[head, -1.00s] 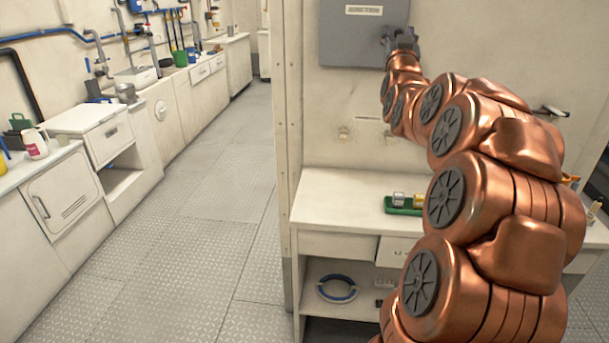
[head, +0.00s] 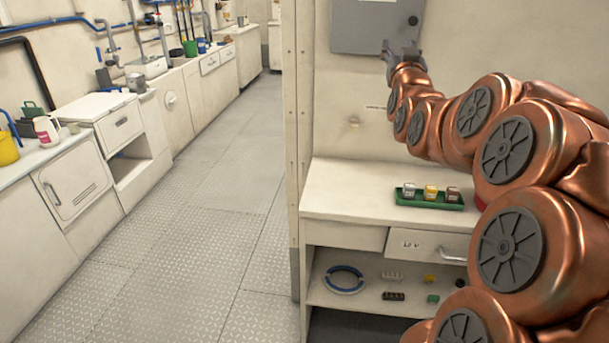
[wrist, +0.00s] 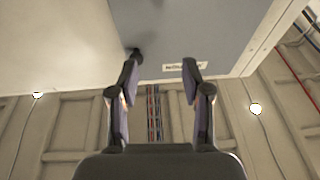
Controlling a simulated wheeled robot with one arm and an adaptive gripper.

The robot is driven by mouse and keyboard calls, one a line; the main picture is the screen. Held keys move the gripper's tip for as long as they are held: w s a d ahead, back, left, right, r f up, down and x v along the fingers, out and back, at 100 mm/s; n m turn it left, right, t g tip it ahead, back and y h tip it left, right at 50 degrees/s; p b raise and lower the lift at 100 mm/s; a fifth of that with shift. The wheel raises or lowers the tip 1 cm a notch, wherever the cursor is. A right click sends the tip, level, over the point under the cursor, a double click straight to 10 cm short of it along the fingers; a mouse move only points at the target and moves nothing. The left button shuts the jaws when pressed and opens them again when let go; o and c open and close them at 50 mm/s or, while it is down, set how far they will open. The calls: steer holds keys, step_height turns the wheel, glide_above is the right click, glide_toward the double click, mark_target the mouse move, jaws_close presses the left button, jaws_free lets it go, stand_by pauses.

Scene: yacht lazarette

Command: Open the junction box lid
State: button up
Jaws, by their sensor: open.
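The grey junction box (head: 372,28) is on the wall at the top of the head view, with its top cut off. Its lid looks shut, and a small dark round knob (head: 412,20) sits near its right edge. My gripper (head: 398,46) is at the box's lower right edge; whether it touches cannot be told. In the wrist view my gripper (wrist: 162,62) is open with nothing between its fingers. The blue-grey box face (wrist: 205,30) spreads above the fingers, with a white label (wrist: 183,67) by the right fingertip. A dark round piece shows at the left fingertip, possibly the knob.
Below the box is a white counter (head: 340,200) with a green tray (head: 428,202) holding several small blocks. A drawer (head: 430,245) and a shelf with a blue ring (head: 344,279) are under it. A wall edge (head: 297,150) stands left, with open floor (head: 200,220) beyond.

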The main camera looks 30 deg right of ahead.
steer(key=w+a+f+n+g+y+p, duration=0.3)
steer(key=a+f+y, duration=0.4)
steer(key=a+f, duration=0.6)
steer(key=s+a+f+n+g+y+p, duration=0.1)
steer(key=s+a+f+g+y, duration=0.1)
steer(key=a, duration=0.5)
steer(key=s+a+f+n+g+y+p, duration=0.1)
steer(key=s+a+f+g, duration=0.3)
steer(key=s+a+f, duration=0.2)
steer(key=shift+s+a+f+y, duration=0.2)
steer(key=shift+s+a+y, duration=0.2)
steer(key=shift+s+a, duration=0.6)
steer(key=shift+s+d, duration=0.1)
